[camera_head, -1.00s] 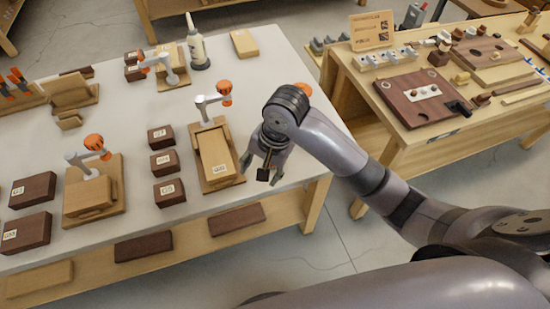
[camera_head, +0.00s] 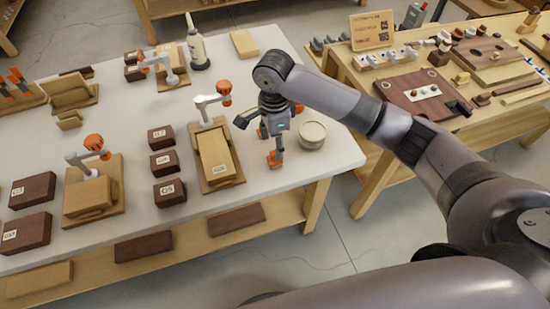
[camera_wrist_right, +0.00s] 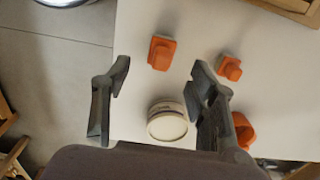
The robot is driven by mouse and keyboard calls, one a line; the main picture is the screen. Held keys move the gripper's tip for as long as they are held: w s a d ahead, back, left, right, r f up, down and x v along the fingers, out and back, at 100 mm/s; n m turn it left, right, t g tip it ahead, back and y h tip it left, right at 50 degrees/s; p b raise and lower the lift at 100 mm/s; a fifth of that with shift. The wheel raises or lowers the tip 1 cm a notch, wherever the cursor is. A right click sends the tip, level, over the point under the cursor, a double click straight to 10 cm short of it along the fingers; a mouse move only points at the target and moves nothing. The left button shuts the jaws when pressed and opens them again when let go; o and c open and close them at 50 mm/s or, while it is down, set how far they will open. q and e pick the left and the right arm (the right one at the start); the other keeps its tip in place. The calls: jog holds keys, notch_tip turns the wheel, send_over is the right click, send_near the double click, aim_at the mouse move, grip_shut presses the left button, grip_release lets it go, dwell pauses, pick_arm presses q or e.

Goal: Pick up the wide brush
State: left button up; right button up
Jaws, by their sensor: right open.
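Two small orange-topped pieces with pale edges stand on the white table in the right wrist view: a larger one (camera_wrist_right: 161,54) and a smaller one (camera_wrist_right: 230,67). They look like brushes seen from above; the larger may be the wide brush, but I cannot be sure. In the head view an orange piece (camera_head: 274,158) shows just below my right gripper (camera_head: 276,143). In the right wrist view my right gripper (camera_wrist_right: 163,72) is open and empty, with the larger orange piece beyond its fingertips. My left gripper is out of view.
A round pale tin (camera_head: 312,134) stands right of my gripper; it also shows between the fingers in the right wrist view (camera_wrist_right: 168,122). Another orange object (camera_wrist_right: 243,130) is beside the right finger. A wooden board with a clamp (camera_head: 216,160) stands left. The table edge is close.

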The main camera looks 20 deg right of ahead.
jog(key=f, duration=0.7)
jog(key=shift+w+d+f+p, duration=0.15)
jog(key=shift+d+f+p, duration=0.05)
jog(key=shift+f+p, duration=0.15)
jog(key=c, duration=1.2)
